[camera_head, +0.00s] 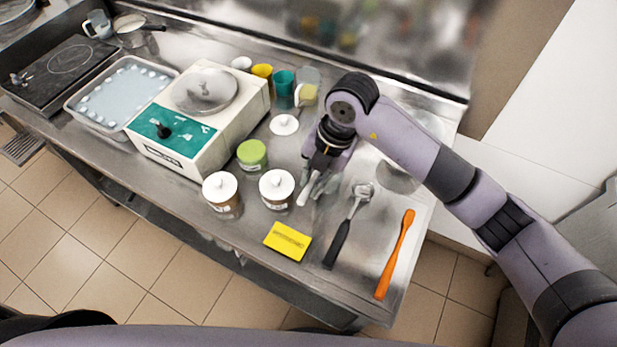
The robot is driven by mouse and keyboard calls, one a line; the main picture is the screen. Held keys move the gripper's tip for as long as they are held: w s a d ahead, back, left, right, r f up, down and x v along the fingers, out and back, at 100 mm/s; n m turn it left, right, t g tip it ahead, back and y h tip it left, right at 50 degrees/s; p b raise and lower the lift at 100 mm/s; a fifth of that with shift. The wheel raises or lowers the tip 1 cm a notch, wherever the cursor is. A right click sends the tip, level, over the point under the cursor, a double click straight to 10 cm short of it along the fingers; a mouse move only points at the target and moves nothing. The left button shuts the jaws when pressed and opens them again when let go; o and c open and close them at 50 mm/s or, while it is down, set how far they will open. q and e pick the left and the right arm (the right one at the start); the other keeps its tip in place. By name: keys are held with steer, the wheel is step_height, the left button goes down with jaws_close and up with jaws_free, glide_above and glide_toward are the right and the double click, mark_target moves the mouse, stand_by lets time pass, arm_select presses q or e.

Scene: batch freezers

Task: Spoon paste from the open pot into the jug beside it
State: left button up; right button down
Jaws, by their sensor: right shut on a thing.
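The open pot (252,156) appears to be the small one with a lime-green top surface, in front of the machine's right side; a loose white lid (284,124) lies behind it. A clear container (309,76), possibly the jug, stands farther back with something pale yellow at its front; my right arm partly covers that area. My right gripper (318,178) points down to the right of the pot, apart from it. It is shut on a slim pale thing, apparently a spoon (308,190), whose lower end is hard to make out. My left gripper is out of view.
Two white-lidded jars (220,187) (277,186) stand in front of the pot. A yellow card (287,241), a black-handled scoop (339,243) and an orange spatula (395,255) lie near the front edge. The batch freezer (196,124) is left; colored cups (285,82) stand behind.

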steer(key=shift+s+d+f+n+t+y+b, duration=0.2)
steer(key=shift+d+f+t+y+b, duration=0.4)
steer(key=shift+y+b, duration=2.5)
steer(key=shift+s+d+f+n+t+y+b, duration=0.3)
steer(key=shift+t+y+b, duration=0.65)
steer(key=shift+b, duration=4.15)
steer(key=shift+s+d+f+n+t+y+b, duration=0.1)
steer(key=shift+d+f+t+y+b, duration=0.5)
steer(key=shift+y+b, duration=2.55)
steer(key=shift+h+b, duration=0.95)
steer(key=shift+h, duration=0.05)
